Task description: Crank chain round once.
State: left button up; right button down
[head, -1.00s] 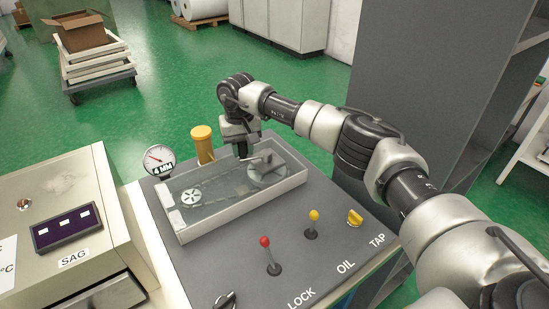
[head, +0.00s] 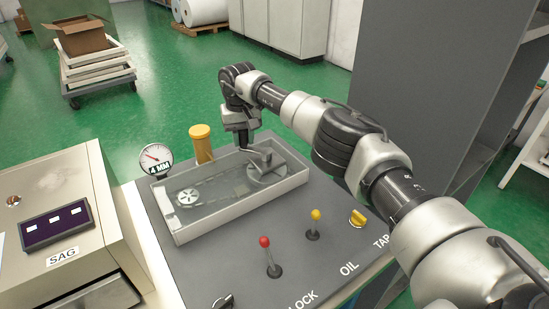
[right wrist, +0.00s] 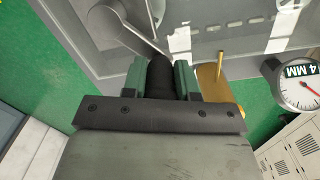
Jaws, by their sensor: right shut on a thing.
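The chain (head: 215,187) lies in a shallow grey tray (head: 225,213) under a see-through cover or film, between a small white spoked sprocket (head: 187,198) and a larger grey wheel (head: 270,176). A crank arm (head: 263,157) stands over the larger wheel. My right gripper (head: 243,147) is above the tray's far edge, beside this wheel. In the right wrist view its green-padded fingers are shut on a black crank handle (right wrist: 160,77), with the grey crank arm (right wrist: 132,32) leading away from it. My left gripper is not in view.
A yellow-capped post (head: 201,143) and a 4 MM dial (head: 155,158) stand behind the tray. A red-knob lever (head: 266,243), a yellow-knob lever (head: 315,216) and a yellow tap (head: 357,218) stand in front. The SAG box (head: 45,190) is at left, a grey cabinet (head: 410,70) at right.

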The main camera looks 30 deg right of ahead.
jog(key=shift+d+f, duration=0.1)
jog(key=shift+d, duration=0.1)
jog(key=shift+w+d+b, duration=0.45)
jog(key=shift+d, duration=0.15)
jog(key=shift+w+d, duration=0.15)
jog(key=shift+d, duration=0.1)
